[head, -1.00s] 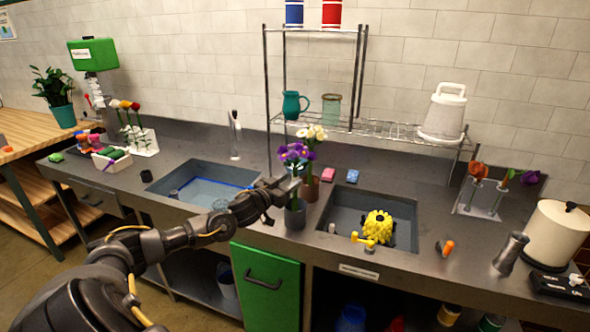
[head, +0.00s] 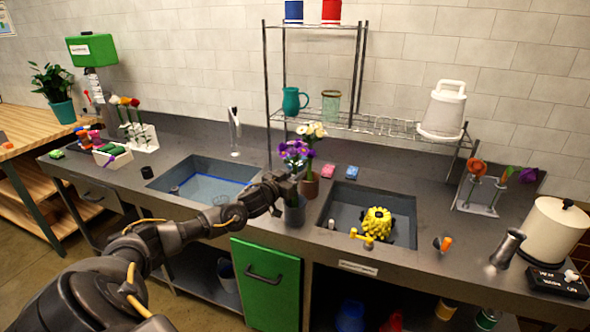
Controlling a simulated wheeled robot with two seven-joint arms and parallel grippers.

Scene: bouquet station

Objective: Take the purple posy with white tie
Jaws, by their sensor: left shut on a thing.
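The purple posy (head: 294,152) stands upright in a grey pot (head: 295,213) on the counter between the two sinks. Its stems are partly hidden by my left gripper (head: 288,186), which reaches in from the left and is shut on the posy's stems just below the blooms. The white tie is too small to make out. A white posy (head: 312,131) stands just behind it in a brown pot (head: 309,188). My right gripper is not in view.
A left sink (head: 205,185) and a right sink (head: 345,205) with a yellow flower-like object (head: 377,222) flank the pots. A wire rack (head: 375,125) stands at the back.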

